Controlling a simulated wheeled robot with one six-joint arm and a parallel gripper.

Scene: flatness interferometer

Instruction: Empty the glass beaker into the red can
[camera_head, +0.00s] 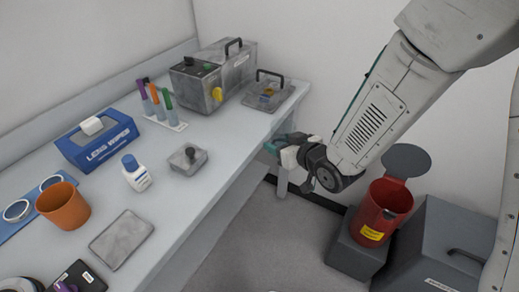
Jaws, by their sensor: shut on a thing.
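The red can (386,212) stands at the lower right on a dark grey block, with a yellow label on its front. Its round grey lid (406,160) is tilted up, open, at the back. My gripper (277,146), with teal fingers, is by the bench's right edge, left of the can and apart from it. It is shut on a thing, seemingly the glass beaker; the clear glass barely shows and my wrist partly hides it. I cannot tell its tilt or contents.
The bench holds an orange cup (63,207), a blue wipes box (97,143), a white bottle (136,173), a tube rack (165,121) and a grey instrument (214,75). A dark grey bin (440,245) stands right of the can. Floor is clear between bench and can.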

